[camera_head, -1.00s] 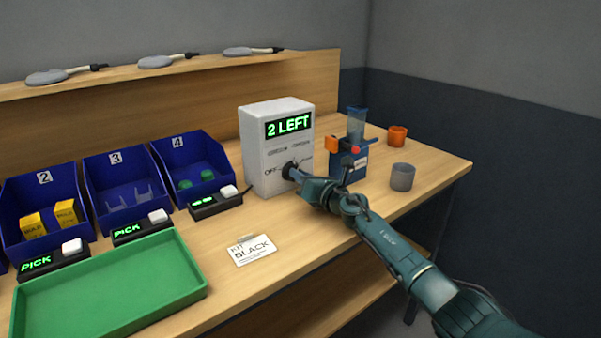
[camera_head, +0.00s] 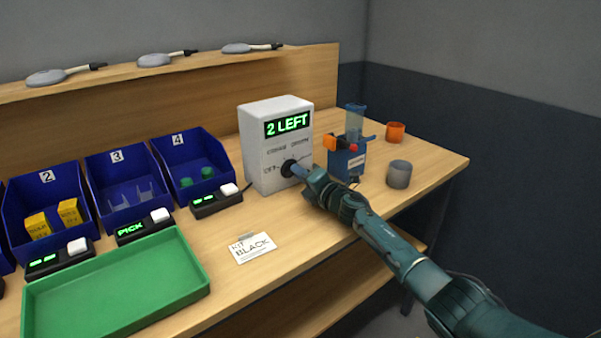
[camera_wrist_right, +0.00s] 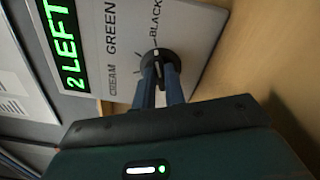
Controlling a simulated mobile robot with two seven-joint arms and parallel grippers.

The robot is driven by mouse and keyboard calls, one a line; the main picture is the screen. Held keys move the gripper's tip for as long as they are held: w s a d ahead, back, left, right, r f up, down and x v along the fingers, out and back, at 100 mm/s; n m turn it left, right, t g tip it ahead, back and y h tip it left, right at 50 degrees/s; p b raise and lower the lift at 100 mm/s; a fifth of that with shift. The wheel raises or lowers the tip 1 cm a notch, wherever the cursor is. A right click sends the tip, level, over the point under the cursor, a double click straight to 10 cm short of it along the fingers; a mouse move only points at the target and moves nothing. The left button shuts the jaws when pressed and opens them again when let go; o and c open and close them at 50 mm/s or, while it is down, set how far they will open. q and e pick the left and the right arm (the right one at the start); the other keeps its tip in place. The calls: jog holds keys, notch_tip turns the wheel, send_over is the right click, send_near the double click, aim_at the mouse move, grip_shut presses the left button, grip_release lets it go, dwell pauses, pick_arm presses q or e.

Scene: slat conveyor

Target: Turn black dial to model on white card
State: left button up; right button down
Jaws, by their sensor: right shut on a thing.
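The black dial (camera_head: 287,168) is on the front of a white box (camera_head: 262,150) whose green display reads "2 LEFT". In the right wrist view, the dial (camera_wrist_right: 158,57) has the labels CREAM, GREEN and BLACK around it; which label it points at is not clear. My right gripper (camera_head: 296,171) is shut on the dial; its two blue fingers (camera_wrist_right: 159,76) show on either side of it. The white card (camera_head: 252,247) lies flat on the table and reads "KIT BLACK". My left gripper is not in view.
Blue bins (camera_head: 122,181) with small displays and white buttons stand at left, behind a green tray (camera_head: 115,285). Table around the card is clear.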

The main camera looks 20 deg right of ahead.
jog(key=shift+m, duration=0.4)
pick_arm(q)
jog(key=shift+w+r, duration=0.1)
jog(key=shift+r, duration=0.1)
pick_arm(e)
jog(key=c, duration=1.5)
grip_release()
jog(key=shift+o, duration=0.2)
jog(key=shift+s+d+p, duration=0.2)
jog(key=shift+s+p, duration=0.15)
jog(key=shift+s, duration=0.15)
jog(key=p+v, duration=0.1)
jog(key=v, duration=1)
jog(key=shift+s, duration=0.15)
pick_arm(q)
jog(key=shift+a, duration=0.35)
pick_arm(e)
jog(key=shift+s+d, duration=0.15)
jog(key=shift+s, duration=0.3)
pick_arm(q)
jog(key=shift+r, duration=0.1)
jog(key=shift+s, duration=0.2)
